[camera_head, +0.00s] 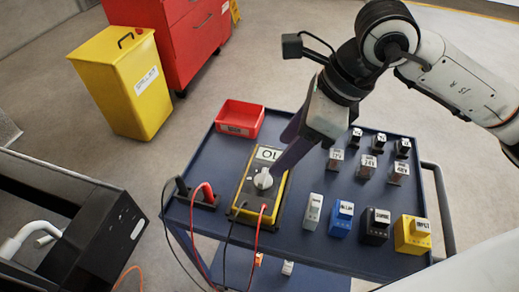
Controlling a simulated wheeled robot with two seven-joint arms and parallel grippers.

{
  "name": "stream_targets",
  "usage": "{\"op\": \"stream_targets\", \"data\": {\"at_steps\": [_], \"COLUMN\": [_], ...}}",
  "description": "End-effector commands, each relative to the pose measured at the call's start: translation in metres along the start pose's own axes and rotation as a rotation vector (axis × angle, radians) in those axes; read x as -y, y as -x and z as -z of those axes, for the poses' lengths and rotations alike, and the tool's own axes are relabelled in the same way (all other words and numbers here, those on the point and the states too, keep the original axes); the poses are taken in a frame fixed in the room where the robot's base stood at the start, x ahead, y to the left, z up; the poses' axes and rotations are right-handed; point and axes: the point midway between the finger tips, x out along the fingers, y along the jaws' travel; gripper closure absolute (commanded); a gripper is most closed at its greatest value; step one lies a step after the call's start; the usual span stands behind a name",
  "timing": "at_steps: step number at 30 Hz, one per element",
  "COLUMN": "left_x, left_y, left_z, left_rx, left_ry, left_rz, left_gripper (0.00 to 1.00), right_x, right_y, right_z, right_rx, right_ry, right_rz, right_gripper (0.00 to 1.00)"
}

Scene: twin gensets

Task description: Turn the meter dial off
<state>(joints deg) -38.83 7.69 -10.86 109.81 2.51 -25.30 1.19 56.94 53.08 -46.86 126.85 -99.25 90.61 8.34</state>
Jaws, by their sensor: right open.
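The yellow and black meter (246,202) lies on the blue cart top, its display reading OL. Its light grey round dial (263,180) sits below the display; the exact setting is too small to read. My right gripper (278,170) reaches down from the upper right, with its dark fingertips right at the dial's right side. It is open, and I cannot tell whether it touches the dial. The fingers hide the meter's upper right edge. My left gripper is out of view.
The blue cart (292,218) also carries a red tray (240,118), a probe holder (196,197) with black and red leads, and several labelled blocks on the right. Leads hang over the front edge. A yellow bin (125,85) and red cabinet (190,35) stand behind.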

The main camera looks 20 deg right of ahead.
Motion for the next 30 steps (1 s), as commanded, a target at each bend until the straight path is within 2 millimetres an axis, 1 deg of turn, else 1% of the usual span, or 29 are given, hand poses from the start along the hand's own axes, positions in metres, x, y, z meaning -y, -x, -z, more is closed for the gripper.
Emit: {"op": "stream_targets", "data": {"at_steps": [2, 5, 12, 18, 23, 30], "left_x": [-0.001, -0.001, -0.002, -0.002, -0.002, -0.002], "left_y": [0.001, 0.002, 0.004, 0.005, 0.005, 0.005], "left_z": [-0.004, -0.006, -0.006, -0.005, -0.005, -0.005], "left_rx": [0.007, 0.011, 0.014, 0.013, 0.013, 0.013], "left_ry": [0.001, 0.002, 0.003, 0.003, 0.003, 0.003], "left_rz": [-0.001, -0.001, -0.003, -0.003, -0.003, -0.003], "left_gripper": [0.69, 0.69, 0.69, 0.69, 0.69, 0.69], "right_x": [0.005, 0.005, 0.005, 0.006, 0.006, 0.006], "right_y": [-0.002, -0.015, -0.060, -0.089, -0.098, -0.100], "right_z": [0.003, 0.004, 0.003, 0.003, 0.003, 0.003], "right_rx": [-0.014, -0.016, -0.014, -0.012, -0.011, -0.010], "right_ry": [0.001, 0.000, 0.000, 0.000, 0.001, 0.001], "right_rz": [0.022, 0.022, 0.017, 0.018, 0.020, 0.020], "right_gripper": [0.47, 0.47, 0.47, 0.47, 0.47, 0.47]}}
